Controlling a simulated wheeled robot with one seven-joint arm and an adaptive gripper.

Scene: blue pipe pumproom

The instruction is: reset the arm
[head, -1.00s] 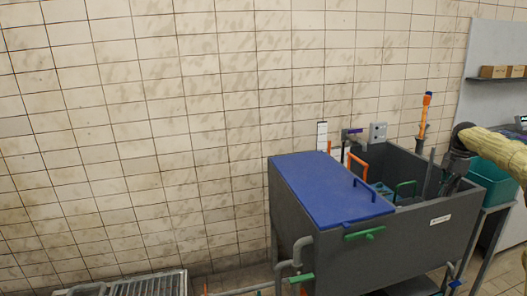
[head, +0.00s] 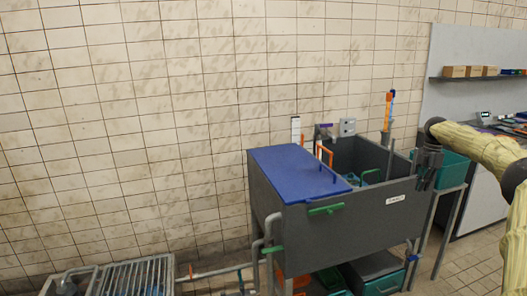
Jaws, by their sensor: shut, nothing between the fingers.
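My arm, in a yellowish sleeve, comes in from the right edge of the head view. My gripper (head: 424,178) points down at its end, dark and small, with its fingers together and nothing seen between them. It hangs in front of the right end of a dark grey tank (head: 345,222). I cannot tell whether it touches the tank's rim.
A blue lid (head: 295,170) covers the tank's left part; its right part is open. A teal bin (head: 452,168) stands on a stand right of the tank. Grey pipes and a slatted grate (head: 135,278) are at lower left. A shelf (head: 480,77) holds boxes.

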